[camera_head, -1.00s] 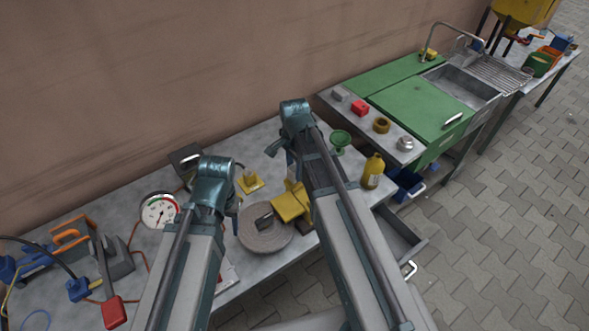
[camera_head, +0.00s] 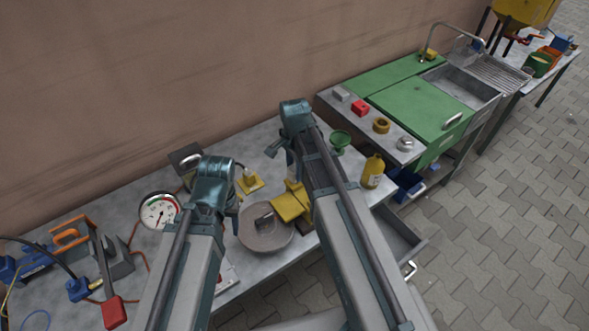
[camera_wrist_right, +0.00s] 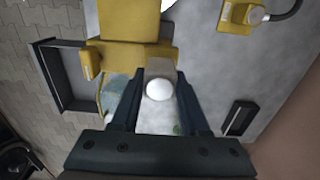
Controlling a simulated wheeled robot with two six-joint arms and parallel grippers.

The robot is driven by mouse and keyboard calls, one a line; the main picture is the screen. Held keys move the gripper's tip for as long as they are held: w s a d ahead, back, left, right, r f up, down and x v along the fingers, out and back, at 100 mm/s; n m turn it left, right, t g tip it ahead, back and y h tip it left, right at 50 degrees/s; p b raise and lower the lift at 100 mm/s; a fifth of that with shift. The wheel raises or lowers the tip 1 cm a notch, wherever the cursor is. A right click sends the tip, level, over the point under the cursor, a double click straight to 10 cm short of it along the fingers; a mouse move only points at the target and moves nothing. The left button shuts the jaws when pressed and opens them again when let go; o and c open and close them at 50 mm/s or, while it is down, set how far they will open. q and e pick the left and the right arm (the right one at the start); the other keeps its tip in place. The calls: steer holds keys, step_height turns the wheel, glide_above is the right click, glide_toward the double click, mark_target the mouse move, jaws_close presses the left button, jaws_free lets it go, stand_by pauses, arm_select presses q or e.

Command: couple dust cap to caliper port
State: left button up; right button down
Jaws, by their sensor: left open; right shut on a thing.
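The yellow caliper (camera_head: 290,205) sits on the workbench beside the round grey disc (camera_head: 264,228), partly hidden by my right arm. It also shows as yellow blocks at the top of the right wrist view (camera_wrist_right: 130,20). My right gripper (camera_wrist_right: 160,84) is shut on a small pale, rounded thing (camera_wrist_right: 158,89), apparently the dust cap. A grey block (camera_wrist_right: 161,67) lies just past it, towards the caliper. I cannot tell whether cap and port touch. My left gripper (camera_head: 233,207) is open near the disc's left edge; its fingertips are mostly hidden.
A pressure gauge (camera_head: 159,210) and orange-handled tools (camera_head: 70,236) are on the left of the bench. A small yellow fitting (camera_head: 249,183) stands behind the disc. A green funnel (camera_head: 340,140) and yellow bottle (camera_head: 373,171) are at the right, above an open drawer (camera_head: 400,238).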

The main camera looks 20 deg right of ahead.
steer(key=shift+f+b, duration=0.6)
steer(key=shift+b, duration=0.05)
stand_by(0.3)
steer(key=shift+c, duration=1.6)
jaws_free()
steer(key=shift+r, duration=0.2)
step_height(320, 180, up, 14)
steer(key=p, duration=1.4)
steer(key=shift+f, duration=0.25)
